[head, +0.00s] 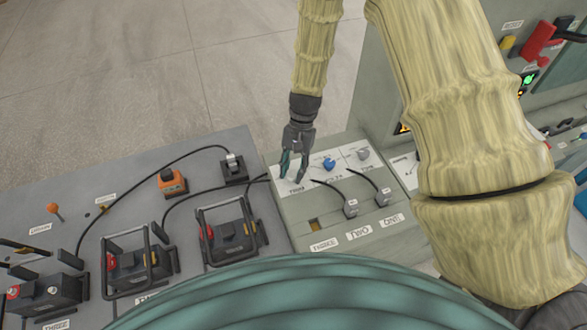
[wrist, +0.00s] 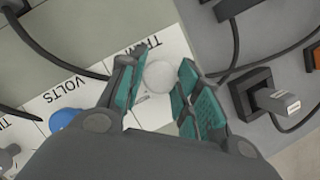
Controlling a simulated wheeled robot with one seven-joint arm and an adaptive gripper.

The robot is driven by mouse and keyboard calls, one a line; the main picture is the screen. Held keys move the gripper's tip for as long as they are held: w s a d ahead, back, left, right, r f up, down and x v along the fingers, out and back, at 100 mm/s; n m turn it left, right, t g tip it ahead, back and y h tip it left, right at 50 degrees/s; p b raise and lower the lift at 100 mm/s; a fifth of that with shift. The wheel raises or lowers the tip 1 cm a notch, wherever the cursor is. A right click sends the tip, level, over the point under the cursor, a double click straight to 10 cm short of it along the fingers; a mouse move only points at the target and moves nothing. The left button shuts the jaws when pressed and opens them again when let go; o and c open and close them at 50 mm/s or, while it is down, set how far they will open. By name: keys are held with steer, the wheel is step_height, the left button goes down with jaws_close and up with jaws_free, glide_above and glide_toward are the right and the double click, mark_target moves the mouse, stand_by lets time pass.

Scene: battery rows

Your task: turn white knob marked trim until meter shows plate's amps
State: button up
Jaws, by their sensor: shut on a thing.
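The white knob (wrist: 160,77) sits on a white panel plate labelled TRIM (wrist: 139,48) in the wrist view. I cannot make out the knob's pointer position. No meter dial with a readable value and no plate giving amps can be made out in either view.
A blue knob (head: 329,163) marked VOLTS and a grey knob (head: 363,153) stand beside it. Batteries with carrying frames (head: 230,233) and an orange block (head: 172,182) are at left. A panel with a red handle (head: 538,41) rises at right.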

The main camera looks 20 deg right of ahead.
steer(key=o, duration=1)
steer(key=v, duration=1.2)
steer(key=shift+f, duration=0.1)
